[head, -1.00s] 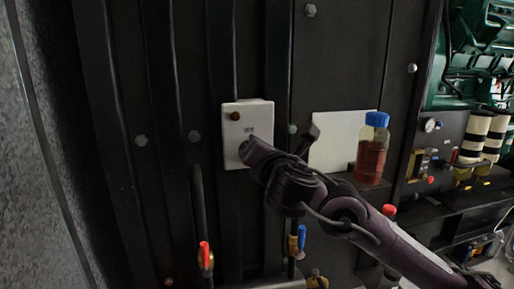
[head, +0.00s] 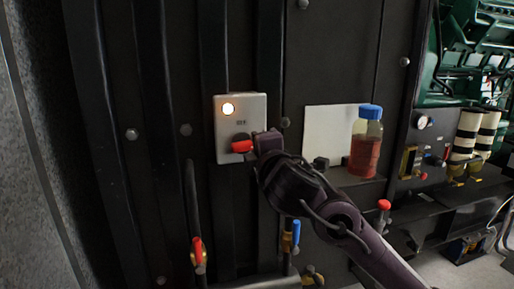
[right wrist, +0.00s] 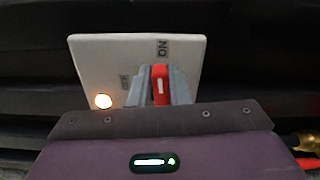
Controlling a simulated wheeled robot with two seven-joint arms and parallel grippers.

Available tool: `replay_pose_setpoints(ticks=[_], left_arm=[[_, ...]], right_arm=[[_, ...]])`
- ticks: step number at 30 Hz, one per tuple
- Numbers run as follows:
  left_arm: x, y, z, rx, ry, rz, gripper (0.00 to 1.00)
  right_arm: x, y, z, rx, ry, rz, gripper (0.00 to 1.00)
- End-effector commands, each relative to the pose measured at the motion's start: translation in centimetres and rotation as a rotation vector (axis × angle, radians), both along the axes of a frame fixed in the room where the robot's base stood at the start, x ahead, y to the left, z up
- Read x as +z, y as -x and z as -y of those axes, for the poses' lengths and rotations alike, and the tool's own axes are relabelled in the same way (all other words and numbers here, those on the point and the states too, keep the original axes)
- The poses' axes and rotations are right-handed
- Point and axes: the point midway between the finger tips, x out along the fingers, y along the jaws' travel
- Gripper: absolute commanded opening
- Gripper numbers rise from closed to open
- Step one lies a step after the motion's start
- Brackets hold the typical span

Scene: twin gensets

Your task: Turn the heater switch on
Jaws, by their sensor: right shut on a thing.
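The heater switch is a pale grey box (head: 256,112) on the dark panel, with a red knob (head: 241,146) on its lower part and a lamp (head: 228,109) at its upper left that glows. My right gripper (head: 251,144) is at the knob. In the right wrist view, its two grey fingers are shut on the red knob (right wrist: 160,84), whose white mark points toward the "ON" label (right wrist: 163,50). The glowing lamp (right wrist: 103,101) also shows there. My left gripper is not in view.
A bottle of red liquid with a blue cap (head: 367,142) stands on a ledge to the right, before a white plate (head: 325,130). Valves with a red handle (head: 198,250) and a blue handle (head: 296,232) are below the box.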

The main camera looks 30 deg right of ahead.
Motion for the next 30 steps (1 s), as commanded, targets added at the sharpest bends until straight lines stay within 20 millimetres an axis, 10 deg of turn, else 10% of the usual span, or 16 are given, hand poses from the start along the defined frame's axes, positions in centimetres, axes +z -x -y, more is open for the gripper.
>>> replay_pose_setpoints(ticks=[24,25,30], left_arm=[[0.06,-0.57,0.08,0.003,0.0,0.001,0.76],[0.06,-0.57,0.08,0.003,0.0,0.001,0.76],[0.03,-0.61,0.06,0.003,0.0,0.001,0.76]], right_arm=[[-0.49,-0.03,-0.06,0.001,-0.114,0.026,0.0],[-0.49,-0.03,-0.06,0.001,-0.114,0.026,0.2],[-0.43,-0.01,-0.04,0.001,-0.114,0.027,0.38]])
